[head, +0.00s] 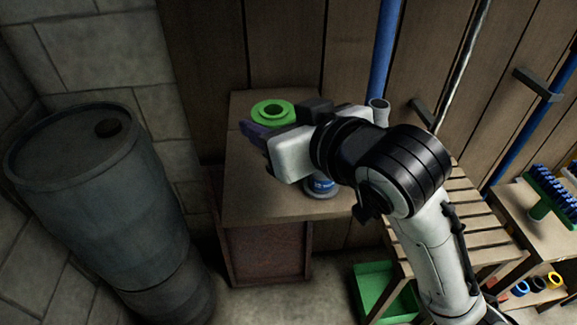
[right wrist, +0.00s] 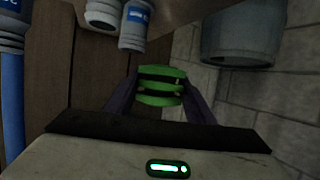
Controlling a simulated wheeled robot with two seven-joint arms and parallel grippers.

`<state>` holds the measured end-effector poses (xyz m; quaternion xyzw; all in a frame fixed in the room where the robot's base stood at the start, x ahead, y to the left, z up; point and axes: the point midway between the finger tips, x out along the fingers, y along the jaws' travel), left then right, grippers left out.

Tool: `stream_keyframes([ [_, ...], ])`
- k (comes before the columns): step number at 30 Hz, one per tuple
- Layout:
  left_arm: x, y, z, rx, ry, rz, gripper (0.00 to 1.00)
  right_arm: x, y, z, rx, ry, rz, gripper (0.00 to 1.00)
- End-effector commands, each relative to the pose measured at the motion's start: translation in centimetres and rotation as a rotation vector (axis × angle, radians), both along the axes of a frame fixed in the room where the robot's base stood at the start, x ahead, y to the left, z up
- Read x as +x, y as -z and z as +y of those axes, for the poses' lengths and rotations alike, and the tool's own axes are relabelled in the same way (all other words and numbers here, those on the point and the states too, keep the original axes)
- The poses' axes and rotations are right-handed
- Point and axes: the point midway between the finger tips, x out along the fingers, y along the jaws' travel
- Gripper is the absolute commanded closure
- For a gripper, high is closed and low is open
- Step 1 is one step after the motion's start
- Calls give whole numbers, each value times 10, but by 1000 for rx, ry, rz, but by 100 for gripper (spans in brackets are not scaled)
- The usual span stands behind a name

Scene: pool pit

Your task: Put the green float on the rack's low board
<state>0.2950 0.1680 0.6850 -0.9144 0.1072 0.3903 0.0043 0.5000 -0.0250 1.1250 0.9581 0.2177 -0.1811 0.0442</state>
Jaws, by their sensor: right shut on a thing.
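The green float (head: 272,112) is a ring-shaped piece that shows over the back left part of the wooden cabinet's top. In the right wrist view the float (right wrist: 160,86) sits between two dark purple fingers. My right gripper (head: 256,133) is shut on it; whether the float touches the top below cannot be told. The rack appears to be the wooden stand at the right edge, with an upper board (head: 548,222) and a low board (head: 550,297). Blue, black and yellow rings (head: 537,284) sit on the low board. My left gripper is out of view.
The cabinet (head: 255,190) carries a blue-labelled can (head: 321,186). A large grey barrel (head: 90,190) stands left. A slatted bench (head: 465,215) and a green crate (head: 372,280) lie between cabinet and rack. A blue-bristled brush (head: 550,190) sits on the upper board.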

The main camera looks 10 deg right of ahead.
Motion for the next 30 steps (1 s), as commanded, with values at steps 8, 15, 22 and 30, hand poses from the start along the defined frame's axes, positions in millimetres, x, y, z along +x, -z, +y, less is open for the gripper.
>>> stream_keyframes([
  [8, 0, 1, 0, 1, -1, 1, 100, -11, 34, 41, -8, -106, 26, 73],
  [15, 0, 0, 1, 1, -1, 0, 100, -11, 72, 41, -5, -105, 22, 73],
  [22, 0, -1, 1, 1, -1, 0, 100, -11, 99, 41, -6, -104, 23, 73],
  [30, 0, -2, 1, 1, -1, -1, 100, -11, 114, 41, -4, -105, 17, 73],
])
